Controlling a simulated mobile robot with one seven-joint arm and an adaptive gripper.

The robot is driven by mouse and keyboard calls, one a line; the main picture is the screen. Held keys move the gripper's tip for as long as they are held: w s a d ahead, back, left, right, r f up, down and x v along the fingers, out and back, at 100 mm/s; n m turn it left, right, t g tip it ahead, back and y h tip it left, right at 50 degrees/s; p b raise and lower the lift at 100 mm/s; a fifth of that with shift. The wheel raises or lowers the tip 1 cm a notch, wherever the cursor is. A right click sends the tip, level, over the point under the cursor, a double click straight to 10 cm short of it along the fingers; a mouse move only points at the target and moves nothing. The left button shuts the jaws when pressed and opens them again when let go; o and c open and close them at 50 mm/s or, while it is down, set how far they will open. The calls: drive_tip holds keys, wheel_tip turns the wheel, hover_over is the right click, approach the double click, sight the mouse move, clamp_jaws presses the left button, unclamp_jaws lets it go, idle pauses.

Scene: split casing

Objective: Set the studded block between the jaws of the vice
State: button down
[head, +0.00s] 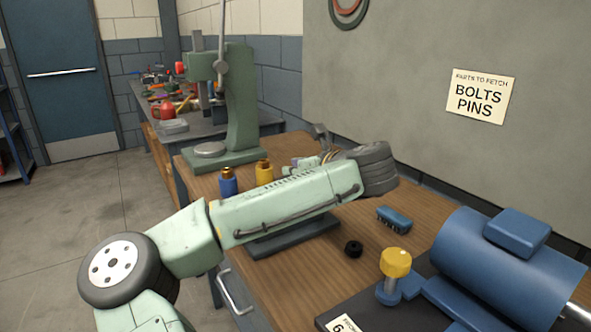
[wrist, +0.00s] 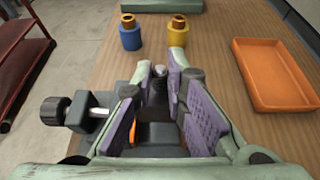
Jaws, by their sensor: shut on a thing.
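My gripper (wrist: 161,72) has purple pads and converging fingertips. It is shut on a mostly hidden thing; a small dark grey piece shows between the tips. The vice (wrist: 58,112) is dark grey, with its knob and screw showing to the left below my gripper. Its jaws are largely hidden by the fingers. A patch of orange (wrist: 155,134) shows low between the fingers; I cannot tell what it belongs to. In the head view my arm covers most of the vice. A small blue block with bumps (head: 393,218) lies on the bench; I cannot tell whether it is the studded block.
Blue (wrist: 130,36) and yellow (wrist: 177,32) brass-topped cylinders stand beyond my gripper. An orange tray (wrist: 235,62) lies to the right. A green press (head: 240,110) stands at the back. A black ring (head: 353,248) and a large blue machine (head: 510,265) occupy the bench's near right.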

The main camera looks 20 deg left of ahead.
drive_tip(key=shift+f+b, duration=1.4)
drive_tip(key=shift+f, duration=0.85)
idle(1.7)
drive_tip(key=c, duration=1.5)
unclamp_jaws()
drive_tip(key=shift+c, duration=0.2)
drive_tip(key=shift+f, duration=0.2)
drive_tip(key=shift+r, duration=0.1)
wheel_tip(320, 180, up, 8)
drive_tip(key=p, duration=0.6)
